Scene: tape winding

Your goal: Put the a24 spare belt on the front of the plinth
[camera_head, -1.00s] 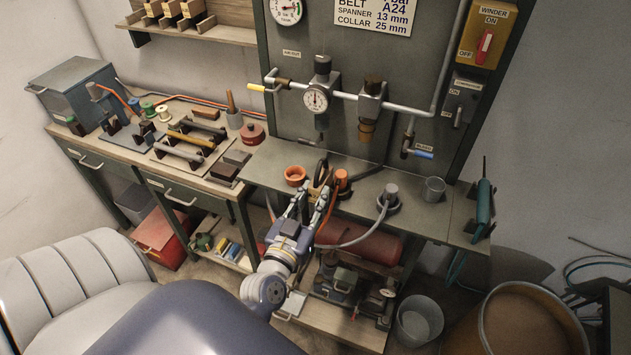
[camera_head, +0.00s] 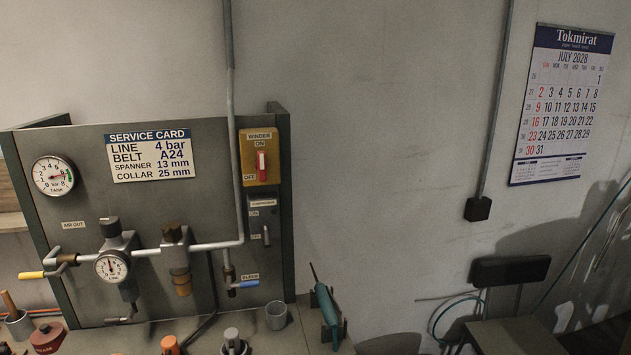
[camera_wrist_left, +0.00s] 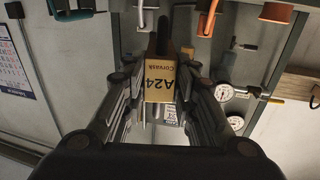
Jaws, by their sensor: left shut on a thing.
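The A24 spare belt shows in the left wrist view as a tan card sleeve (camera_wrist_left: 160,82) printed "A24", with a dark belt part (camera_wrist_left: 164,47) beyond it. My left gripper (camera_wrist_left: 164,72) is shut on it, with one finger on each side of the sleeve. Neither gripper shows in the head view now, and the right one is in no view. I cannot make out the plinth in either view. The service card (camera_head: 149,155) on the panel reads "BELT A24".
The bench top by the panel holds a red pot (camera_head: 47,338), a grey knobbed piece (camera_head: 232,342), a grey cup (camera_head: 276,315) and a teal tool (camera_head: 326,317). Pipes and a gauge (camera_head: 111,266) stick out from the panel. The wrist view is upside down, with an orange pot (camera_wrist_left: 275,13) at its top.

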